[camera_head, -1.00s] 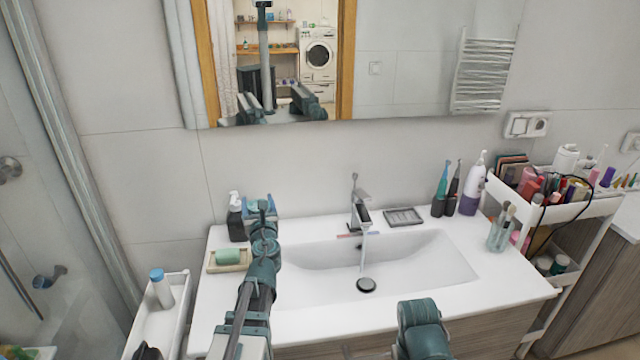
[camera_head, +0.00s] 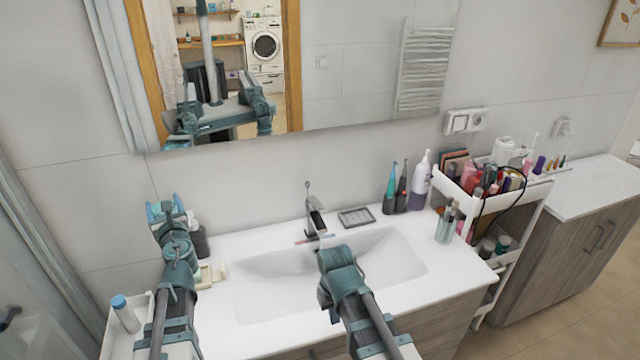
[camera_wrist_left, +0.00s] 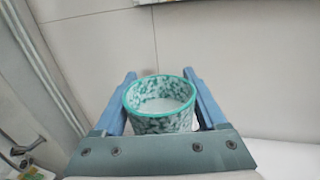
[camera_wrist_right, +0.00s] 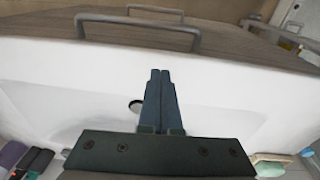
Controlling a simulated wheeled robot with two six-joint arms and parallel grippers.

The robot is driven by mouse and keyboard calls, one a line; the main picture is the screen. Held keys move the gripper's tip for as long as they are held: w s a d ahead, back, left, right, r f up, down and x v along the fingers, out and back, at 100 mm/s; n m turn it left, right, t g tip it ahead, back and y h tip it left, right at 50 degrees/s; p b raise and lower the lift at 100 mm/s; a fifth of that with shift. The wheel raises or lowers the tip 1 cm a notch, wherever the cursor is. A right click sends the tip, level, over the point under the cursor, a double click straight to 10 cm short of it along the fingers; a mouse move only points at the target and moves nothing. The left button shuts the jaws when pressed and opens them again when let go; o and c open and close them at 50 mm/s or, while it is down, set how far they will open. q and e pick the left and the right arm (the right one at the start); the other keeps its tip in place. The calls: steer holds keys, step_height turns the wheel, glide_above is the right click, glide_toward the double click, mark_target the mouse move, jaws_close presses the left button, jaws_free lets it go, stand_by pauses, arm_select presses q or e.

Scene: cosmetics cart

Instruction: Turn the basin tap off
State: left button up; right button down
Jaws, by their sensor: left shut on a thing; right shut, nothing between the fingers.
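The basin tap (camera_head: 315,216) stands at the back of the white basin (camera_head: 265,290), its thin lever upright. A faint water stream shows just under the spout; its lower part is hidden behind my right arm. My right gripper (camera_wrist_right: 160,72) is shut and empty over the basin, in front of the tap and apart from it. The drain (camera_wrist_right: 136,105) shows beside its fingers in the right wrist view. My left gripper (camera_head: 166,209) is raised at the left of the counter, shut on a green-speckled cup (camera_wrist_left: 160,118), which is upright.
A soap dish (camera_head: 205,277) and dark bottle (camera_head: 200,243) stand near my left arm. A grey tray (camera_head: 356,217), electric toothbrushes (camera_head: 390,190) and a white-purple bottle (camera_head: 420,182) stand right of the tap. A crowded cart (camera_head: 505,215) is further right. The mirror hangs above.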

steer(key=w+a+r+t+y+p, duration=0.2)
steer(key=w+r+t+p, duration=0.2)
steer(key=w+r+p, duration=1.9)
step_height(320, 180, up, 5)
steer(key=w, duration=0.2)
steer(key=shift+w+f, duration=0.2)
steer(key=shift+w, duration=0.2)
steer(key=shift+a+f, duration=0.1)
steer(key=b, duration=0.9)
glide_above(319, 204)
steer(key=s, duration=0.1)
step_height(319, 204, down, 9)
steer(key=shift+f, duration=0.1)
steer(key=shift+s+d+f+b, duration=0.15)
steer(key=shift+s+f+b, duration=0.05)
steer(key=shift+f+b, duration=0.3)
steer(key=shift+s+d+f+b, duration=0.1)
steer(key=shift+s+f+b, duration=0.05)
steer(key=shift+f+b, duration=0.35)
steer(key=shift+s+f+b, duration=0.25)
steer(key=shift+f+b, duration=0.4)
steer(key=shift+b, duration=0.05)
